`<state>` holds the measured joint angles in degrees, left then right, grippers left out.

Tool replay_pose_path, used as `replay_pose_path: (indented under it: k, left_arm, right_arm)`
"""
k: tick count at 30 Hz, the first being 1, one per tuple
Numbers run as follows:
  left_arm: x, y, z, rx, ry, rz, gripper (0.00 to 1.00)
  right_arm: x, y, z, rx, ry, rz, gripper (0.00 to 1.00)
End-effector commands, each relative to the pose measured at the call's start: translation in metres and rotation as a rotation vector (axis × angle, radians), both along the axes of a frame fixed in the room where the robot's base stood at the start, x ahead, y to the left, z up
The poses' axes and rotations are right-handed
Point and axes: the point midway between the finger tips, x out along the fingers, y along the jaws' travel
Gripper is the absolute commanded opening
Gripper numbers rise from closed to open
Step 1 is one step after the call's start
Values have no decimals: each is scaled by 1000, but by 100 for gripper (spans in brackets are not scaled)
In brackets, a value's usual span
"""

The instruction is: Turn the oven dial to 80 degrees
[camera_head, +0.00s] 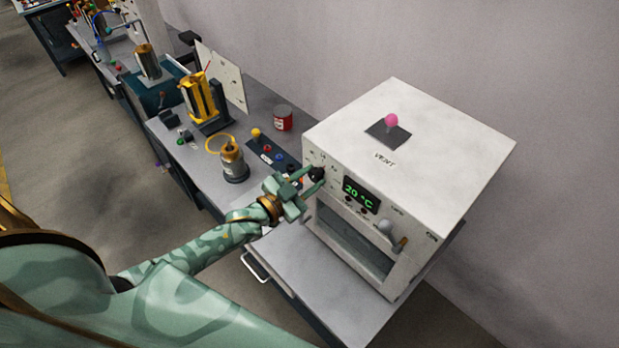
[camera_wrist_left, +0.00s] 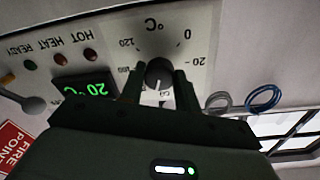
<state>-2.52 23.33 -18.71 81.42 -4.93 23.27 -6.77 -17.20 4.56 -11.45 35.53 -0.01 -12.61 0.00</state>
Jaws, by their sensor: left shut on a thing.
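The white oven (camera_head: 415,150) stands on the bench at the right of the head view. Its black round dial (camera_head: 318,173) is on the front panel, left of the green display (camera_head: 360,195), which reads 20 °C. My left gripper (camera_head: 311,180) is at the panel with its fingers on the dial. In the left wrist view, which shows the panel upside down, the dial (camera_wrist_left: 159,72) sits between the two fingers (camera_wrist_left: 158,84). The scale around it shows 0, 20 and 120; the fingers hide part of it. A pale mark shows at the dial's lower edge. My right gripper is out of view.
A grey lever knob (camera_head: 385,226) sticks out right of the display. A pink knob (camera_head: 391,121) stands on top of the oven.

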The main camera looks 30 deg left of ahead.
Motion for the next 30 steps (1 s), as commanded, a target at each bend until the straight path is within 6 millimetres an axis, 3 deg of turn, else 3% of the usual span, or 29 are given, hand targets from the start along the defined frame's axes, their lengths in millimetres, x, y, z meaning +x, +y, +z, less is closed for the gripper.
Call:
replay_pose_path:
  k: [15,30]
  left_arm:
    - [-1,0,-3,331,-108,-1,9]
    - [-1,0,-3,400,-131,-1,9]
  right_arm:
    - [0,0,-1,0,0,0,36]
    - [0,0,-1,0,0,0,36]
